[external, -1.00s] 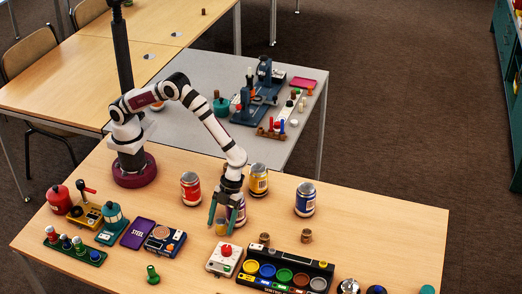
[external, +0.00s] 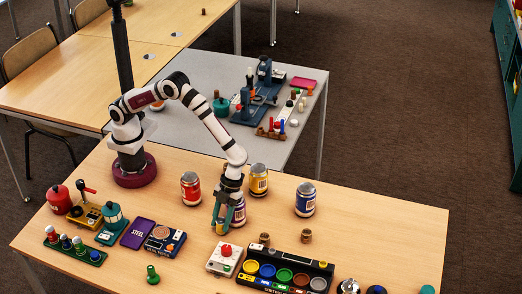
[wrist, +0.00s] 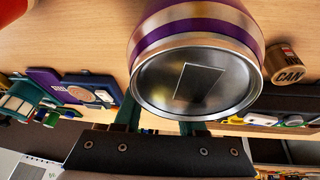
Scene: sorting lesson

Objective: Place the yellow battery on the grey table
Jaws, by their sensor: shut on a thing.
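My gripper (external: 221,220) points down at the wooden table, its green fingers close together around a small yellow thing (external: 220,229), which appears to be the yellow battery. It is at table height. In the wrist view, a purple-and-gold can (wrist: 195,80) covers the fingertips and the held thing; only the upper fingers (wrist: 158,126) show. The same purple can (external: 239,213) stands right beside the fingers in the external view. The grey table (external: 180,100) stands behind the wooden table, with bare surface at its left and front.
Red (external: 191,189), yellow (external: 258,181) and blue (external: 305,199) cans stand around my gripper. A white box with a red knob (external: 224,259) and a black tray of coloured cups (external: 286,270) lie in front. A blue apparatus (external: 262,95) and small items occupy the grey table's right side.

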